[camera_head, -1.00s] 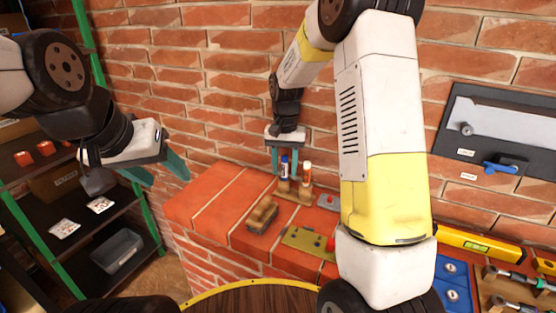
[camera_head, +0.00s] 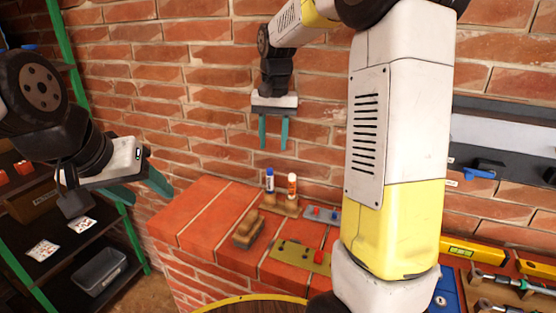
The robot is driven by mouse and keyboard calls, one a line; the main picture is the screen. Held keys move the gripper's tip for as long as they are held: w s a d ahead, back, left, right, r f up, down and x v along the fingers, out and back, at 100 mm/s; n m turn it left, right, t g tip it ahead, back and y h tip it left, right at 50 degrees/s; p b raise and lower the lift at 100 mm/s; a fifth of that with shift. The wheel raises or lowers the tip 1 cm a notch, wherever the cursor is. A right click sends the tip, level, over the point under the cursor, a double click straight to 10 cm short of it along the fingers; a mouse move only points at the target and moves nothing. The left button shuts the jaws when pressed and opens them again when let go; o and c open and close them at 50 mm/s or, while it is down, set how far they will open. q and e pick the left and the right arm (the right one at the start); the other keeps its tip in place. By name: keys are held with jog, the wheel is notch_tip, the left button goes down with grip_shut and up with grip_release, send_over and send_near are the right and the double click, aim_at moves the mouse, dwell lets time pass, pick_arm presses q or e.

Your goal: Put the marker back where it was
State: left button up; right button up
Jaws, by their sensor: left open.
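A marker with a blue cap (camera_head: 270,180) stands upright in a wooden holder (camera_head: 283,207) on the brick ledge. My left gripper (camera_head: 140,190) is open and empty at the left, in front of the shelf and wall. My right arm hides part of the ledge and wall on the right.
A wooden block-like brush (camera_head: 249,229) and an olive plate with a red knob (camera_head: 300,256) lie on the brick ledge (camera_head: 205,215). A grey plate with coloured knobs (camera_head: 322,215) is by the holder. A green-framed shelf (camera_head: 135,240) stands at left. The ledge's left part is clear.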

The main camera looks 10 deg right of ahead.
jog(key=s+d+r+n+t+y, duration=0.1)
jog(key=s+t, duration=0.1)
jog(key=s, duration=0.9)
jog(key=s+r+n+t, duration=0.2)
jog(key=s+t, duration=0.1)
jog(key=s, duration=0.8)
jog(key=shift+s+d+t+y, duration=0.3)
jog(key=shift+s+d+y, duration=0.05)
jog(key=shift+d+y, duration=0.05)
